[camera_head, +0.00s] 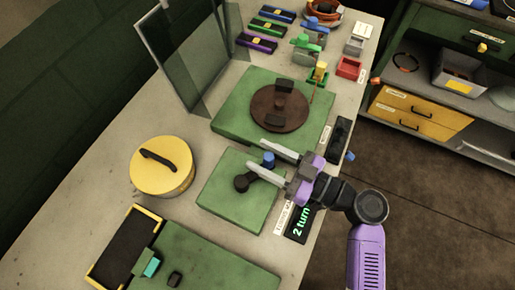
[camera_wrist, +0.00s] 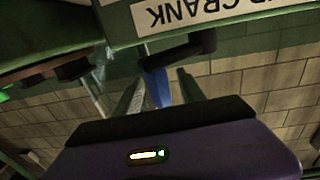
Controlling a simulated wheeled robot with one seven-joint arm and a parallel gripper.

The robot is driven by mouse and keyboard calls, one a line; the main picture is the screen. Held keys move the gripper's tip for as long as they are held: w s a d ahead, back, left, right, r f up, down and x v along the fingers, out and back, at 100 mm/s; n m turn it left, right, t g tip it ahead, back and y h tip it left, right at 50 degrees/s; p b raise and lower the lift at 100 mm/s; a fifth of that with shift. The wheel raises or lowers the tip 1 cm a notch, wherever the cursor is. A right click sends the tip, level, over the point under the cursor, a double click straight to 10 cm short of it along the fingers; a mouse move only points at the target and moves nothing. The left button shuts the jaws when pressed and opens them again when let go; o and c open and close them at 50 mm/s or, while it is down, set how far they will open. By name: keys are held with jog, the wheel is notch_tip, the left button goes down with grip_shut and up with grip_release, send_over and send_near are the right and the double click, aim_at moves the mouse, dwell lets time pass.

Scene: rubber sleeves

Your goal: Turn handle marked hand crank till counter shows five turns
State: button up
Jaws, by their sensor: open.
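The hand crank sits on a green plate (camera_head: 222,203) in the head view. It has a dark hub (camera_head: 242,183) and an upright blue handle (camera_head: 268,160). My gripper (camera_head: 257,156) is open, with its two pale fingers on either side of the blue handle; contact cannot be told. In the wrist view the blue handle (camera_wrist: 159,88) shows between the fingers (camera_wrist: 158,92), below the dark crank arm (camera_wrist: 185,50). The "CRANK" label (camera_wrist: 205,10) appears upside down there. The counter (camera_head: 301,222) reads "2 turn", its end partly cut off by my arm.
A brown turntable (camera_head: 280,108) on a green base stands beyond the crank. A yellow round drum (camera_head: 162,170) stands left, a clear upright panel (camera_head: 190,60) behind. A dark tray (camera_head: 125,250) and another green plate (camera_head: 215,268) lie in front.

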jog(key=shift+x, duration=0.95)
jog(key=shift+c, duration=0.5)
grip_shut()
dwell(0.3)
